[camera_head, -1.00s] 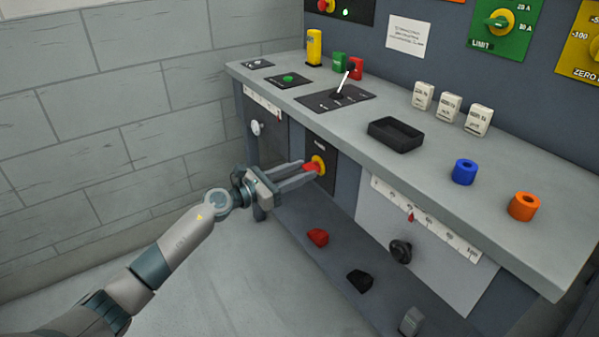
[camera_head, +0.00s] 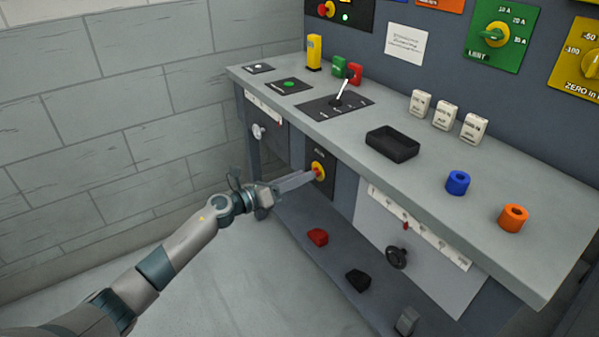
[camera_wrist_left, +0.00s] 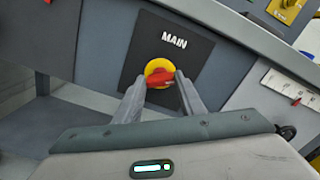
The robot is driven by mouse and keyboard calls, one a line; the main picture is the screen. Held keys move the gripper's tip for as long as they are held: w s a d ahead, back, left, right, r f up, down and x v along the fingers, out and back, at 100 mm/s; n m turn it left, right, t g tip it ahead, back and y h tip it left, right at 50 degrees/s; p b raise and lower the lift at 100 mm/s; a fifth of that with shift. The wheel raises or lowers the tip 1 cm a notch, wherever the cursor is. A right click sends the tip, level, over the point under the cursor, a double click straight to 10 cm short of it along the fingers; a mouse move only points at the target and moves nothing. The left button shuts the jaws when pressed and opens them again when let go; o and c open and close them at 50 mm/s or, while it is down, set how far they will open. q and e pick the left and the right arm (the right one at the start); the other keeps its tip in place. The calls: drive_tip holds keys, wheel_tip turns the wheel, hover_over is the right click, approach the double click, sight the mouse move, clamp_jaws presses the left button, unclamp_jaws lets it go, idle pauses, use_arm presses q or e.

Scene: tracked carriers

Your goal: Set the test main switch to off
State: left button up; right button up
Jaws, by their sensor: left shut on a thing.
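The main switch is a red knob on a yellow disc (camera_head: 318,168), set in a dark panel (camera_head: 322,182) on the bench front below the worktop. In the left wrist view the panel is marked MAIN, and the red knob (camera_wrist_left: 163,97) lies in front of the yellow disc (camera_wrist_left: 158,67). My left gripper (camera_head: 311,174) reaches in from the left with its fingertips at the knob. In the wrist view its two fingers (camera_wrist_left: 160,90) are on either side of the red knob, shut on it. The fingers partly hide the knob. My right gripper is not in view.
The worktop (camera_head: 440,230) overhangs the switch. It carries a lever plate (camera_head: 325,106), a black tray (camera_head: 392,150), and blue (camera_head: 458,183) and orange (camera_head: 513,218) rings. Red (camera_head: 317,237) and black (camera_head: 358,280) pieces lie on the lower shelf. Free room lies left of the bench.

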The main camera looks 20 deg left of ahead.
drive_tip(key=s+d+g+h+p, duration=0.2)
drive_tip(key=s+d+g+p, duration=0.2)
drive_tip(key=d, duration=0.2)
use_arm(q)
drive_tip(key=shift+a+f+n+p, duration=0.15)
drive_tip(key=shift+n+p, duration=0.7)
drive_tip(key=shift+n, duration=2.15)
drive_tip(key=shift+d+f+n+p, duration=0.1)
drive_tip(key=shift+n+p, duration=0.7)
drive_tip(key=shift+n, duration=2.2)
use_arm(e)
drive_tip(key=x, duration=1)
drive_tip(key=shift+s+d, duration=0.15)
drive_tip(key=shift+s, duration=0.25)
use_arm(q)
drive_tip(key=o, duration=1)
drive_tip(key=shift+a, duration=0.1)
drive_tip(key=shift+o, duration=0.2)
